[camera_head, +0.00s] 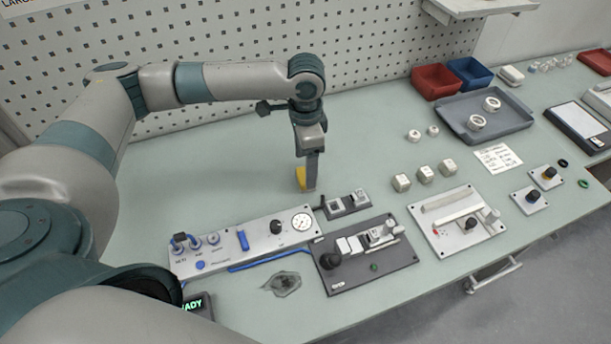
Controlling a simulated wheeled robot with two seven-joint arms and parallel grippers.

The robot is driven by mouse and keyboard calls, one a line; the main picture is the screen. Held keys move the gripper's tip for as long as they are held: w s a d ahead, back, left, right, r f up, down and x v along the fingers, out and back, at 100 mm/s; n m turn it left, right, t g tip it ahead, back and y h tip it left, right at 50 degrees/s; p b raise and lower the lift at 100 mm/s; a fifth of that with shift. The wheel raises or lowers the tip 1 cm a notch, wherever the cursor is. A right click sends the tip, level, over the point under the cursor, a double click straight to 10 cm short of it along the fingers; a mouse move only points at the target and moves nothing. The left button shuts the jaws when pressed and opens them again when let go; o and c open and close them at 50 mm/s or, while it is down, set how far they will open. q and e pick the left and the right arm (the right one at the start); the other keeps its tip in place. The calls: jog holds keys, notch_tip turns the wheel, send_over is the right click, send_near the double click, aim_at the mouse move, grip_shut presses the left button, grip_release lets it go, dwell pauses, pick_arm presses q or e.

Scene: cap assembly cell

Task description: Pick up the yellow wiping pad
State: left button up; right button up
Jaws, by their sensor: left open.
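The yellow wiping pad (300,177) lies on the green-grey table behind the panel with the gauge. Only part of it shows, because my left gripper (309,188) stands in front of it. The left gripper points straight down with its fingertips at or just above the table, right at the pad. It is open. I cannot tell whether the pad sits between the fingers or beside them. My right gripper is not in view.
A gauge panel (255,247) with blue hoses and a dark fixture plate (350,278) stand in front of the gripper. A grey tray (515,123), a red bin (436,80) and a blue bin (469,72) are at the back right. The table left of the gripper is clear.

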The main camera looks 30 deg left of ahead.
pick_arm(q)
jog(key=shift+f+p, duration=0.3)
jog(key=shift+f, duration=1.25)
jog(key=c, duration=1.1)
